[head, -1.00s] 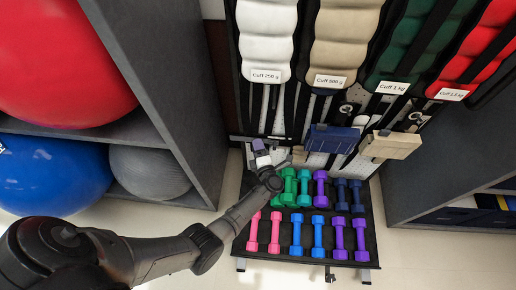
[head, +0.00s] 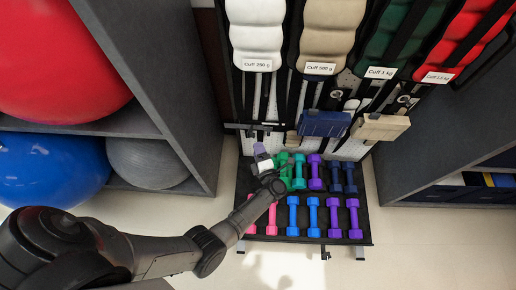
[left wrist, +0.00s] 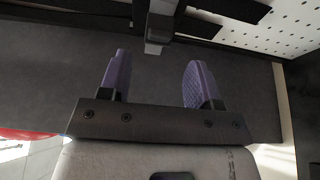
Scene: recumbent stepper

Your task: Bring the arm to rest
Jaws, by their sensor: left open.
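My left arm comes in from the lower left in the head view. My left gripper (head: 261,153) is over the back left of the dumbbell rack, in front of the hanging cuffs. It is open, and nothing shows between its two purple finger pads (left wrist: 155,75) in the left wrist view. A dark bar end (left wrist: 160,25) shows beyond the pads there; whether it touches them I cannot tell. My right gripper is not in view.
Coloured dumbbells (head: 313,214) fill the black rack (head: 344,238) below. Weight cuffs (head: 255,35) hang behind it, with blue (head: 325,124) and beige (head: 380,127) blocks below them. Shelves with red (head: 60,60) and blue (head: 45,172) balls stand left. Floor right of the rack is clear.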

